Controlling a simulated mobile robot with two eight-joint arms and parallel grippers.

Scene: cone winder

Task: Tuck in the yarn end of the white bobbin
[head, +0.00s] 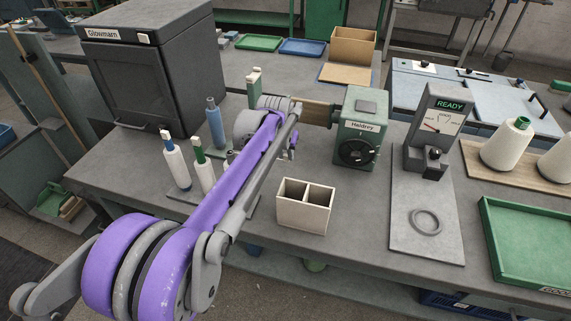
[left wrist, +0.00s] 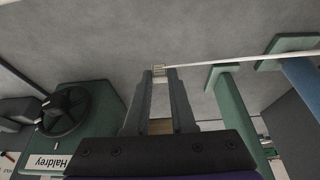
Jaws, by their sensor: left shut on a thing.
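My left gripper (left wrist: 159,72) is shut on the end of a thin white yarn (left wrist: 245,60) in the left wrist view. The yarn runs taut from the fingertips to the right edge of that view, past green posts. In the head view my purple left arm reaches over the table and hides much of this area. A white bobbin with a blue top (head: 176,163) and a white one with a green top (head: 203,170) stand upright left of the arm. I cannot tell which bobbin the yarn comes from. My right gripper is out of view.
A blue bobbin (head: 214,124) stands behind the white ones. The green Haldrey machine (head: 361,130) with a black handwheel is right of the arm. A cream two-compartment box (head: 303,216) stands in front. A grey gauge stand (head: 436,125) and green tray (head: 520,275) are farther right.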

